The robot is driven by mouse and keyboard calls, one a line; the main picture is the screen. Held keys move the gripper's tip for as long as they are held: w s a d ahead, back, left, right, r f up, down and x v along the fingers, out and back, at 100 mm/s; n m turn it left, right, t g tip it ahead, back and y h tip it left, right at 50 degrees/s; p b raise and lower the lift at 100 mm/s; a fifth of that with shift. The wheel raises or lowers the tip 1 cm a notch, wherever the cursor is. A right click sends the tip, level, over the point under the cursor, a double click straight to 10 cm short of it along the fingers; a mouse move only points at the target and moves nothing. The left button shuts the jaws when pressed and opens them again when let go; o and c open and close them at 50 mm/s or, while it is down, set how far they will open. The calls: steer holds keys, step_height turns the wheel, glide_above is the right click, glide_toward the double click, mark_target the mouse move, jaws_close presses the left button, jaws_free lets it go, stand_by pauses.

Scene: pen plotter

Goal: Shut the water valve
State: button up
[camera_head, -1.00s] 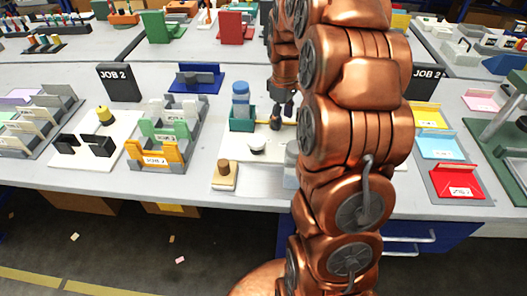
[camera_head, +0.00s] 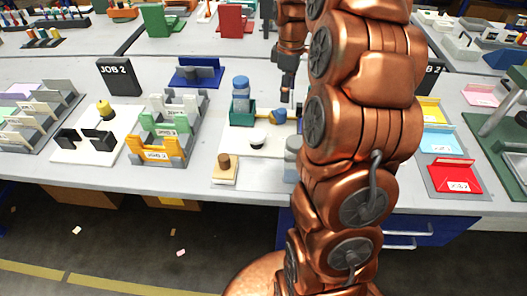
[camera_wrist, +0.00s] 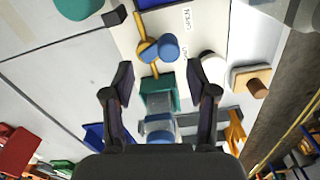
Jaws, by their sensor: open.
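The valve appears to be the blue knob (camera_head: 280,115) on the white board, right of a teal holder (camera_head: 242,113). In the wrist view the blue knob (camera_wrist: 168,47) sits on a round blue and yellow base with a yellow pipe (camera_wrist: 138,22) running past it. My gripper (camera_head: 287,92) is above the board, just over and behind the knob, apart from it. In the wrist view my gripper (camera_wrist: 160,70) has its fingers spread wide with nothing held between them. The knob shows ahead of the fingertips. My arm hides the board's right part in the head view.
A blue-capped bottle (camera_head: 240,88) stands in the teal holder. A white round knob (camera_head: 257,140) and a wooden block with a brown peg (camera_head: 224,168) lie in front. A blue tray (camera_head: 196,77) stands behind left. A grey jar (camera_head: 292,158) is partly hidden by my arm.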

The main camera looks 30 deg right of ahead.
steer(key=shift+s+a+r, duration=0.25)
steer(key=shift+a+r, duration=0.2)
steer(key=shift+a, duration=0.15)
steer(key=s+a+r+m+p, duration=0.2)
steer(key=s+a+m+p, duration=0.1)
steer(key=s+a, duration=0.6)
steer(key=s+a+r+m+g+p, duration=0.1)
steer(key=s+a+r+m+p, duration=0.1)
steer(key=s+a, duration=0.8)
steer(key=shift+s+a+r+m+p, duration=0.2)
steer(key=shift+s+r+m+p, duration=0.2)
steer(key=shift+p, duration=0.15)
steer(key=shift+w, duration=0.15)
